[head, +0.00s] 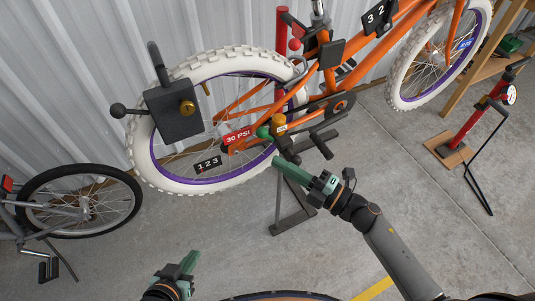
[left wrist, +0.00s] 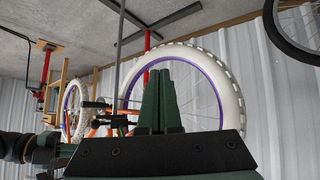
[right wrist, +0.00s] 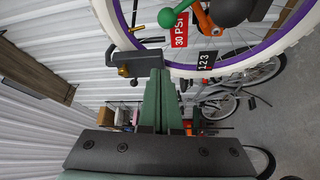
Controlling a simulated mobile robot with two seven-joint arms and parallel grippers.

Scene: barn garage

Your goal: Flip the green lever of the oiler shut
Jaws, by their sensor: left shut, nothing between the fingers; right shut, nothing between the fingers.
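The oiler (head: 280,127), with an amber top, sits by the orange bike's rear wheel hub. Its green lever (head: 263,132) ends in a round knob and points left in the head view. My left gripper (head: 190,258) is shut and empty, low and away from the bike.
The orange bike (head: 330,55) stands raised, its white-tired rear wheel (head: 150,175) beside a "30 PSI" tag (head: 238,136) and number tag (head: 208,163). A dark lock box (head: 178,122) hangs at the rim. A grey bike (head: 70,210) is left, a red pump (head: 475,120) right.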

